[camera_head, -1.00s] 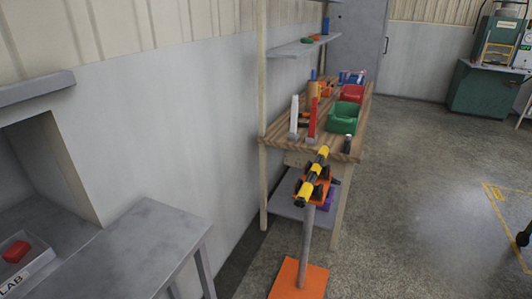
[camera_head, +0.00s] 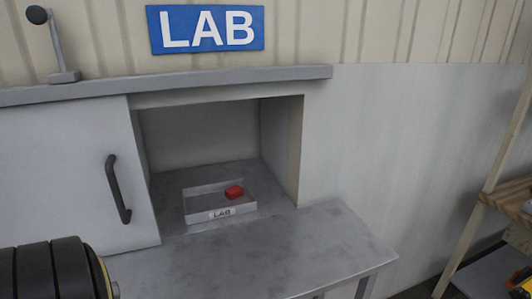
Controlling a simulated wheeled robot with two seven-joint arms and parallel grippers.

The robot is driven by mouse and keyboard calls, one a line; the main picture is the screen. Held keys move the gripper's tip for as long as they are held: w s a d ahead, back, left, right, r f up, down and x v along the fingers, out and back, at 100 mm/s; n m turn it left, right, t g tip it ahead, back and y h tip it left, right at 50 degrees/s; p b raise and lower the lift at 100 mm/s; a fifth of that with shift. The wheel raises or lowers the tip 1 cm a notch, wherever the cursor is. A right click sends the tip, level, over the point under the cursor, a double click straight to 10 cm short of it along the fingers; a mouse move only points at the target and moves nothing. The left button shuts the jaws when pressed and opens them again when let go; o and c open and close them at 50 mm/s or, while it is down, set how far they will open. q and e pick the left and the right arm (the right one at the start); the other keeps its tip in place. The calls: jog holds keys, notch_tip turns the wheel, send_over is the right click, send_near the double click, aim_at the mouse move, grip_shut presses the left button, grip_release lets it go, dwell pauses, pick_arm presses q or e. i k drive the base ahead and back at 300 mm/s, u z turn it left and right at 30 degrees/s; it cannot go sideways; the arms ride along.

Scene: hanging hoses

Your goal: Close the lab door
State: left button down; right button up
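The lab door (camera_head: 70,190) is a light grey sliding panel on the left of the wall opening, with a dark vertical handle (camera_head: 118,189) near its right edge. The opening (camera_head: 200,140) to its right is uncovered. Inside it a grey tray (camera_head: 192,206) labelled LAB holds a red block (camera_head: 234,191). A black ribbed cylindrical part with a yellowish rim shows at the lower left corner, and it seems to be part of my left arm. No gripper fingers are visible.
A blue LAB sign (camera_head: 206,29) hangs above the grey rail (camera_head: 190,83). A grey table (camera_head: 290,250) stands in front of the opening. A wooden shelf frame (camera_head: 490,190) is at the right edge. A knobbed lever (camera_head: 52,45) stands on the rail at left.

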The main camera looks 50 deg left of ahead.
aim_at(71, 167)
jog(key=u, duration=2.95)
jog(key=k, duration=0.35)
jog(key=u, duration=0.4)
jog(key=i, duration=0.35)
jog(key=z, duration=0.45)
